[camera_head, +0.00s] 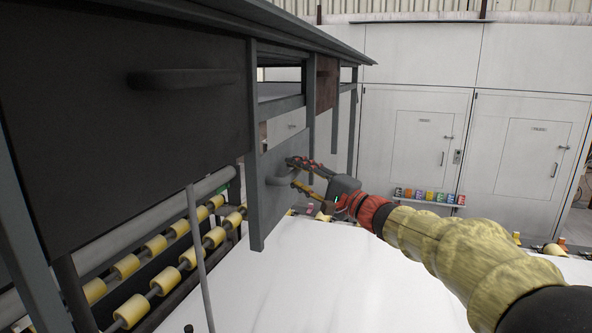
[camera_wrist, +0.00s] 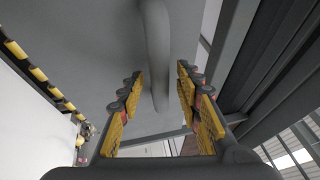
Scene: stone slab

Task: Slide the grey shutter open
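The grey shutter (camera_head: 271,160) is a flat panel beneath the frame of the dark bench in the head view. It fills much of the upper wrist view (camera_wrist: 95,50). Its bar handle (camera_wrist: 157,45) runs down between my fingers in the wrist view; in the head view the handle (camera_head: 277,181) is partly hidden by my gripper. My gripper (camera_head: 291,173) is open at the shutter's face, with one finger on each side of the handle. In the wrist view, gaps show between the handle and both finger pads.
A black panel with its own handle (camera_head: 185,78) is at the left. A brown-red panel (camera_head: 326,83) sits further along the bench. Roller conveyors (camera_head: 160,245) run below left. A grey post (camera_head: 256,200) stands close beside the shutter. White cabinets (camera_head: 420,130) line the back.

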